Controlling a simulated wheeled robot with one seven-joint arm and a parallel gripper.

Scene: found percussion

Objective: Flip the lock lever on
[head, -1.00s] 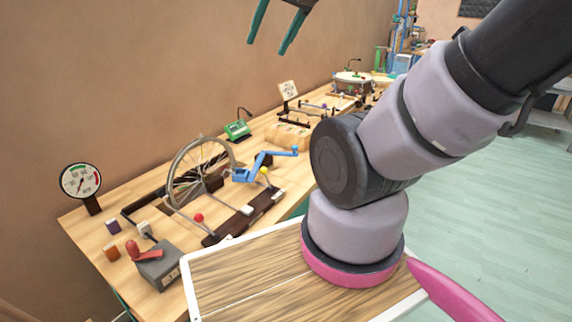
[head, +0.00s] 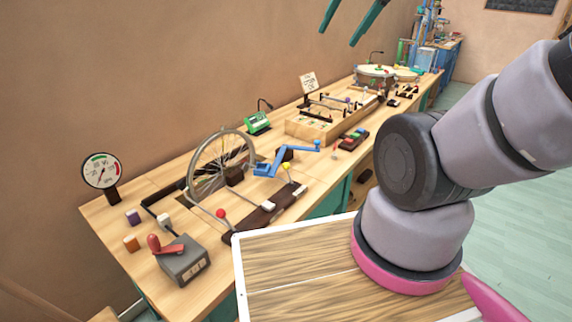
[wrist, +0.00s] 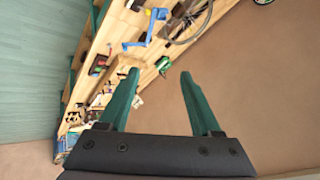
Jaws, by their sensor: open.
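A red lever (head: 165,245) is mounted on a grey box (head: 185,262) at the near left end of the wooden bench. Two more thin levers, one with a red ball (head: 221,213) and one with a yellow ball (head: 286,166), stand by dark bases near the wheel. I cannot tell from labels which is the lock lever. My gripper (head: 338,35) is open and empty, high above the bench at the top edge of the head view. In the wrist view its two green fingers (wrist: 160,73) are spread, with wall and bench beyond, clear of every lever.
A spoked wheel (head: 222,165) with a blue crank (head: 287,160) stands mid-bench. A dial gauge (head: 101,172) stands at the left, near small purple and orange blocks. A green device (head: 257,122) and a drum (head: 376,75) are further back. Floor is free at right.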

